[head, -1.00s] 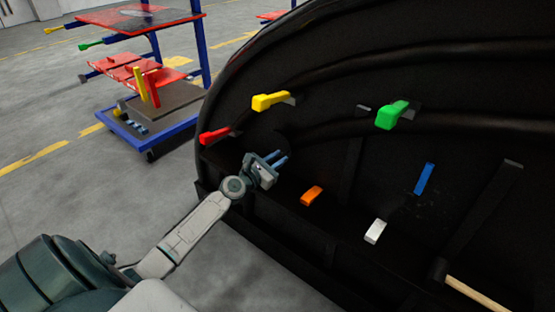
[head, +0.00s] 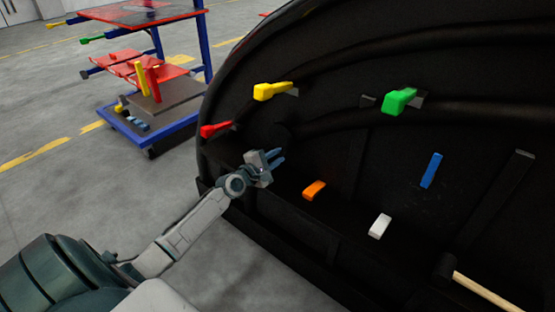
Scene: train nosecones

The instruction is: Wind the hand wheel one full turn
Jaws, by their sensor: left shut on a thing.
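My left gripper (head: 276,158) is in front of the black nosecone shell (head: 330,180), its blue-grey fingers pointing right into the dark interior. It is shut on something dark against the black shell. A dark round shape (head: 276,136), which may be the hand wheel, sits just above the fingers. Its rim and spokes cannot be made out, and neither can the exact grip point. My right gripper is out of the picture.
Orange (head: 314,190), white (head: 379,226) and blue (head: 431,170) pieces are right. A wooden handle (head: 485,292) is lower right. A blue trolley (head: 150,139) stands behind left; the floor between is clear.

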